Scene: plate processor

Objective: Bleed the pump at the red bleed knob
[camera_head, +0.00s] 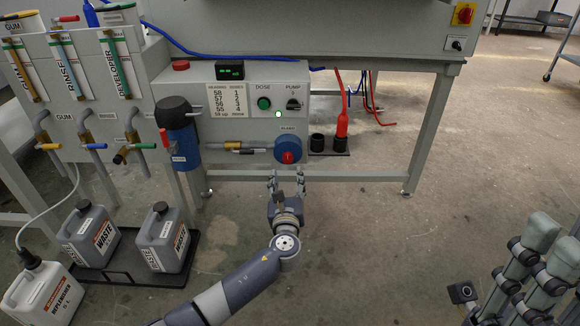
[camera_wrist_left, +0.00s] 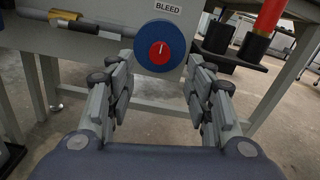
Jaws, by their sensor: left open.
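The red bleed knob (camera_head: 288,157) sits in the middle of a round blue pump face on the lower right of the grey panel. In the left wrist view the red knob (camera_wrist_left: 160,52) has a white pointer mark and lies under a BLEED label (camera_wrist_left: 167,8). My left gripper (camera_head: 286,176) is open and empty, just in front of and below the knob. In the wrist view its fingers (camera_wrist_left: 159,82) stand apart on either side of the blue face, with a gap to it.
A grey panel (camera_head: 205,75) carries a green DOSE button (camera_head: 264,103), a PUMP switch (camera_head: 293,104) and a lit green lamp. A blue filter housing (camera_head: 182,146) stands left. A red bottle (camera_head: 342,120) stands in a black holder to the right. Waste jugs (camera_head: 92,236) stand at lower left.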

